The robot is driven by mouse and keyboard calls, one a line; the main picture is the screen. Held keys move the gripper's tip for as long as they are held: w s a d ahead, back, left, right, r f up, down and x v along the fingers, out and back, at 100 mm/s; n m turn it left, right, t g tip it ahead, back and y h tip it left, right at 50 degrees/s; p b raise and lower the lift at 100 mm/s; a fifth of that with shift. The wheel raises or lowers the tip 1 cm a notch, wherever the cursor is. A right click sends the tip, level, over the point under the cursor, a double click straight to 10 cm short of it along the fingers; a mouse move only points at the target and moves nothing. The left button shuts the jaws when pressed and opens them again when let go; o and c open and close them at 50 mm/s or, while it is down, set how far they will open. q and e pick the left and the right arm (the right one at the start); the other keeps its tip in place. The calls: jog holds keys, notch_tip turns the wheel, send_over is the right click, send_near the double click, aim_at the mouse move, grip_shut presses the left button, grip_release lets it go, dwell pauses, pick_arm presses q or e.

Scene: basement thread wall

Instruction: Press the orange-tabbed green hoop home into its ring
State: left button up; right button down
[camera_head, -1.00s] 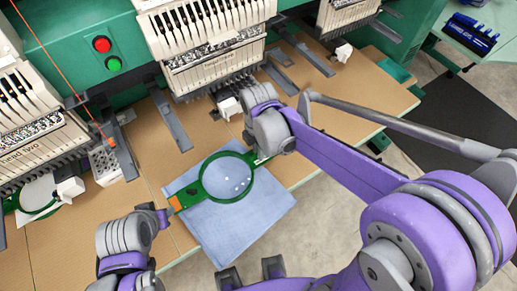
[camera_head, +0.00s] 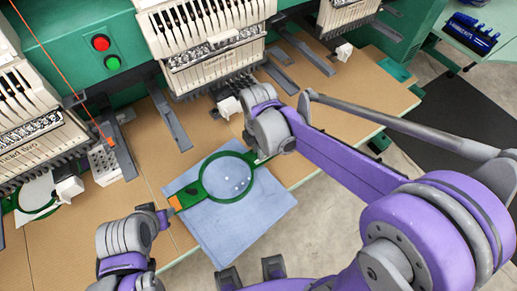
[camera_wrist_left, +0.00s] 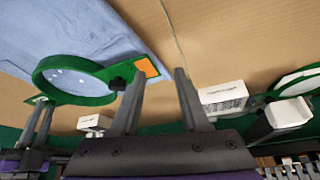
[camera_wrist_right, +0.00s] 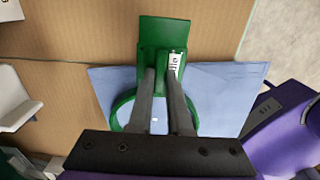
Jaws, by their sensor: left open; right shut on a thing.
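The green hoop (camera_head: 203,190) with its orange tab (camera_head: 175,203) lies over the blue cloth (camera_head: 229,229) at the table's front edge. Cloth and white spots show inside its circle. I cannot tell hoop and ring apart or see how deep the hoop sits. My right gripper (camera_head: 262,158) is shut on the green bracket (camera_wrist_right: 163,32) with a white label, at the side opposite the orange tab. My left gripper (camera_wrist_left: 160,72) is open and empty beside the orange tab (camera_wrist_left: 146,67); a dark knob (camera_wrist_left: 118,84) is near its finger.
The embroidery machine's needle heads (camera_head: 210,45) and grey arms (camera_head: 172,120) stand behind the hoop. A white perforated block (camera_head: 104,163) and another green hoop (camera_head: 38,192) are at the left. Bare brown tabletop (camera_head: 75,235) lies at lower left.

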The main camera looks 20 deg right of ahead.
pick_arm(q)
jog(key=shift+s+f+b, duration=0.15)
jog(key=shift+f+b, duration=0.25)
jog(key=shift+f, duration=0.15)
jog(key=shift+s+f+b, duration=0.15)
jog(key=shift+f+b, duration=0.25)
jog(key=shift+f, duration=0.1)
pick_arm(e)
jog(key=shift+f, duration=1.1)
dwell(0.4)
jog(key=c, duration=0.8)
grip_release()
jog(key=shift+o, duration=0.2)
jog(key=shift+r, duration=0.1)
pick_arm(q)
jog(key=shift+w+r+p, duration=0.2)
jog(key=shift+r+p, duration=0.3)
jog(key=shift+r, duration=0.15)
pick_arm(e)
notch_tip(320, 180, up, 11)
